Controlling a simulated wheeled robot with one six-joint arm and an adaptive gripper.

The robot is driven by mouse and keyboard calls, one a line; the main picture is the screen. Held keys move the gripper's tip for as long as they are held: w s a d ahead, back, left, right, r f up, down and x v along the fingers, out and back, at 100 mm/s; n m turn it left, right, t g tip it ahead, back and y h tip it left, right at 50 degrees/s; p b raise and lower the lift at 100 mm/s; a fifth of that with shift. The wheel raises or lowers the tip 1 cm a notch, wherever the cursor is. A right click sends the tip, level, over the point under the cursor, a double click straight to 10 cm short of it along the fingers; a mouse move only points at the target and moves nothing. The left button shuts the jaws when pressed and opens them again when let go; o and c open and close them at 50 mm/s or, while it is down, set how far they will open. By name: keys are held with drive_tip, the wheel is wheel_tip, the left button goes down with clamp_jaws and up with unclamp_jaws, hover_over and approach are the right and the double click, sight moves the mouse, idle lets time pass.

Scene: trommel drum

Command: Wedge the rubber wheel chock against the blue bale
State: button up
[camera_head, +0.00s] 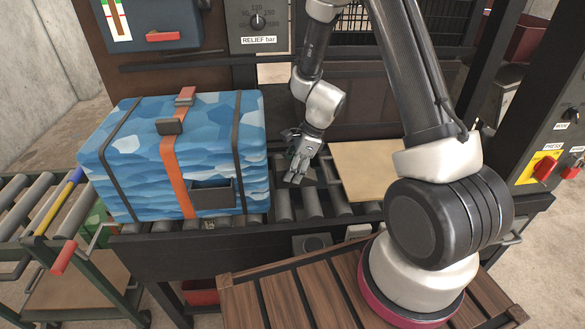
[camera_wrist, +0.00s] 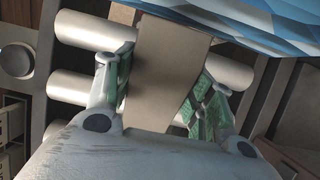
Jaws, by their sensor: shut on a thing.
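The blue bale (camera_head: 130,160), wrapped with dark straps and an orange band, sits on the roller conveyor at the left in the head view. In the wrist view the bale (camera_wrist: 275,22) fills the upper right. My gripper (camera_head: 300,172) is just right of the bale, low over the rollers. In the wrist view my gripper (camera_wrist: 160,92) is shut on the grey-brown rubber wheel chock (camera_wrist: 165,62), which lies between the green finger pads. The chock's far end reaches close to the bale; I cannot tell whether they touch. In the head view the chock is mostly hidden by the fingers.
Bare rollers (camera_head: 313,203) lie right of the bale, with a tan board (camera_head: 368,168) beyond them. A cart with rollers and a red-ended lever (camera_head: 63,257) stands at the left. A panel with a relief dial (camera_head: 257,22) is behind. A wooden slatted platform (camera_head: 290,300) is in front.

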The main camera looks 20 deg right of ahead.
sight(307, 172)
drive_tip(key=o, duration=1.4)
drive_tip(key=w+v, duration=0.1)
drive_tip(key=v, duration=1.1)
drive_tip(key=s+d+r+n+t+h, duration=0.1)
drive_tip(key=s+d+r+n, duration=0.2)
drive_tip(key=s+r+n, duration=0.3)
drive_tip(key=s+d+r+n+t+h, duration=0.1)
drive_tip(key=s+d+r+n+h, duration=0.1)
drive_tip(key=s+r+n, duration=0.5)
drive_tip(key=s+d+r+n+t+h, duration=0.1)
drive_tip(key=s+d+r+n, duration=0.4)
drive_tip(key=s, duration=0.6)
wheel_tip(307, 172, up, 3)
drive_tip(key=shift+s+r+n+t, duration=0.1)
drive_tip(key=shift+s+n+t, duration=0.15)
drive_tip(key=shift+n, duration=0.85)
